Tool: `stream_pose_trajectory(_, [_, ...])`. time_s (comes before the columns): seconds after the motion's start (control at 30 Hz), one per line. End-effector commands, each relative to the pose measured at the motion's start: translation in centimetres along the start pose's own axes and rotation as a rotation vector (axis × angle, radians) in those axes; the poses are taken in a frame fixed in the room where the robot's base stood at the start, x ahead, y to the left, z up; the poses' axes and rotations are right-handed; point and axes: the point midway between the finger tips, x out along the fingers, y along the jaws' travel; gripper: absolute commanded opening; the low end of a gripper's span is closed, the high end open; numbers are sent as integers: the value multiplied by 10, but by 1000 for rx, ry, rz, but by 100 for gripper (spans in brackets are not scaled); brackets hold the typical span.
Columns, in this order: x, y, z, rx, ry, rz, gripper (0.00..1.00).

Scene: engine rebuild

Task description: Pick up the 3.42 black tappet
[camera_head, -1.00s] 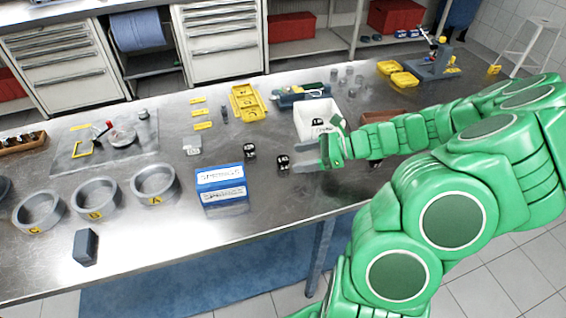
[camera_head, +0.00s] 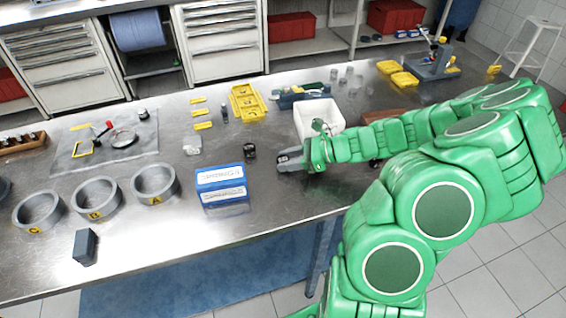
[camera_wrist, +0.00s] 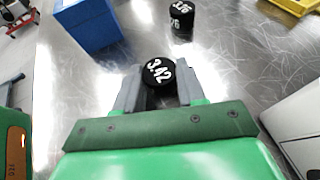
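The black tappet marked 3.42 (camera_wrist: 158,72) stands between the two grey fingers of my gripper (camera_wrist: 158,88) in the wrist view. A finger lies close along each side of it. I cannot tell whether both fingers touch it. In the head view my gripper (camera_head: 290,161) is low over the bench, and its fingers hide most or all of this tappet. Another black tappet, marked with a number that looks like 3.76 (camera_wrist: 181,20), stands apart beyond the fingertips. It also shows in the head view (camera_head: 250,152), left of my gripper.
A blue box (camera_head: 221,186) stands left of my gripper. A white bin (camera_head: 305,118) is close behind it. Grey rings (camera_head: 155,184) and a dark grey block (camera_head: 85,246) lie further left. The metal bench is clear in front of my gripper.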

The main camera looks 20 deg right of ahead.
Motion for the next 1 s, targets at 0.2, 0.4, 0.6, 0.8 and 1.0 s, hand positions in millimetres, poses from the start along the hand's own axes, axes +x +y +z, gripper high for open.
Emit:
stream_pose_trajectory(0.2, [0, 0, 0, 0, 0, 0, 9])
stream_pose_trajectory(0.4, [0, 0, 0, 0, 0, 0, 8])
stream_pose_trajectory(0.6, [-4, 0, 8, -3, 0, 1, 8])
stream_pose_trajectory(0.8, [-13, 0, 31, -3, 0, 1, 8])
stream_pose_trajectory(1.0, [-29, 23, 52, -1, -1, 0, 8])
